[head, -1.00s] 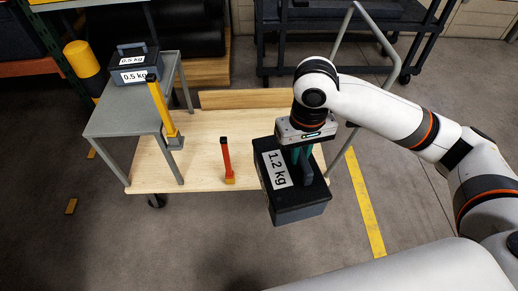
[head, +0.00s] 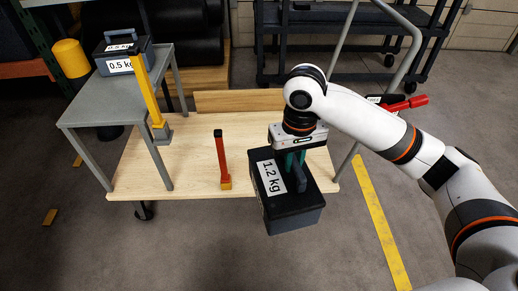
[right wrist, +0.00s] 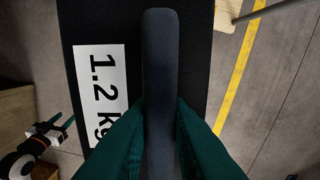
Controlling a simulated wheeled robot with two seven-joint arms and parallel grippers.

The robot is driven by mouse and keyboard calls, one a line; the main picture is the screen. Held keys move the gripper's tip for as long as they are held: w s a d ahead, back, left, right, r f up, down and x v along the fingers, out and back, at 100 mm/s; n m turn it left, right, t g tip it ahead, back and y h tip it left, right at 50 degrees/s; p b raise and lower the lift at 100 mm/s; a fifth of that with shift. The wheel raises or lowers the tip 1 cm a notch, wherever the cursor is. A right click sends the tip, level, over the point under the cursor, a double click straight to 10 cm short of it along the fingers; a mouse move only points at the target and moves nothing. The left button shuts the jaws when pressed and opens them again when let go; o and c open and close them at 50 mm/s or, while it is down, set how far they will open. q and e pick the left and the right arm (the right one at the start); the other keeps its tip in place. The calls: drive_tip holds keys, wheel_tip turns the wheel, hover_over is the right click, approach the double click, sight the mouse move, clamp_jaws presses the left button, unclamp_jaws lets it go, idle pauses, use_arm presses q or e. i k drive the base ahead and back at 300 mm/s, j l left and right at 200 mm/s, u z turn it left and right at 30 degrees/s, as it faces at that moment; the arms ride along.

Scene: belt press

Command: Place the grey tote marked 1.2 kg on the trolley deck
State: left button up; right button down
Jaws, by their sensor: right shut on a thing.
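The dark grey tote marked 1.2 kg (head: 302,213) hangs upright from my right gripper (head: 291,160) in the head view. The gripper is shut on its top handle (right wrist: 160,60), with green fingers on both sides in the right wrist view. The tote covers part of the trolley deck's (head: 180,165) front edge, toward the right. Its underside is hidden, and I cannot tell its height above the deck. A gripper with green fingers, seemingly my left (right wrist: 52,128), shows small at lower left in the right wrist view; its opening is unclear.
A red-orange post (head: 222,160) stands on the deck left of the tote. The trolley's tube handle (head: 412,45) rises at the right.

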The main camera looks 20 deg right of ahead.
sight(258, 139)
drive_tip(key=i+l+u, duration=0.3)
drive_tip(key=i, duration=0.25)
drive_tip(key=i+l+u, duration=0.35)
drive_tip(key=i+l, duration=0.2)
drive_tip(key=l, duration=0.1)
